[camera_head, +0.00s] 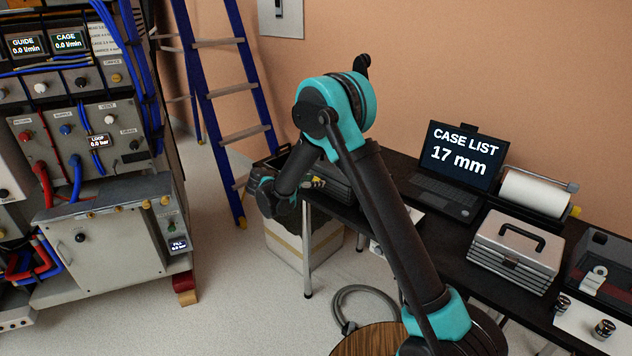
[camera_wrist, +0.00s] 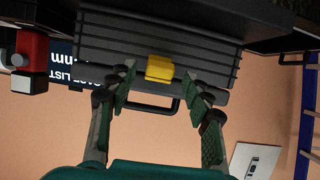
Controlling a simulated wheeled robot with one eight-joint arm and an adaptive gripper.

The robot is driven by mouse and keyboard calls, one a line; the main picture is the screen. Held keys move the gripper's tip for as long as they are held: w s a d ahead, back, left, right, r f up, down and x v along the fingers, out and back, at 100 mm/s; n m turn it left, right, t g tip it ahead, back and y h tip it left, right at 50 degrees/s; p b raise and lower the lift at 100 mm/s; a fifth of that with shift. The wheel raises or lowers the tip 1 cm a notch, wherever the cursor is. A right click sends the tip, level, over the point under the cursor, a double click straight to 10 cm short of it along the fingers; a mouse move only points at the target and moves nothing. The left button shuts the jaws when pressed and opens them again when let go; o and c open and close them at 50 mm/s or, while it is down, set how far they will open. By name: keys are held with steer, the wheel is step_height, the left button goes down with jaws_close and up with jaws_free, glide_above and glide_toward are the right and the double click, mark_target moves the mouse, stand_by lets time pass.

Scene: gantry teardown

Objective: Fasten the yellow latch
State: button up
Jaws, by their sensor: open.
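The yellow latch (camera_wrist: 160,69) shows in the wrist view, on the front edge of a dark ribbed case (camera_wrist: 130,36). A black handle (camera_wrist: 150,104) shows just beside the latch. My gripper (camera_wrist: 159,75) is open, with one green-padded finger on each side of the latch and a gap to it on both sides. I cannot tell how near the fingertips are in depth, or whether the latch is closed. In the head view my gripper (camera_head: 313,183) is at the left end of the black table, by the dark case (camera_head: 338,176). The latch does not show there.
On the black table (camera_head: 402,207) stand a laptop (camera_head: 455,170) reading "CASE LIST 17 mm", a paper roll (camera_head: 535,193) and a silver case (camera_head: 515,250). A white bin (camera_head: 302,250) stands below the gripper. A blue ladder (camera_head: 222,90) and a machine panel are to the left.

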steer(key=v, duration=0.9)
steer(key=shift+s, duration=0.1)
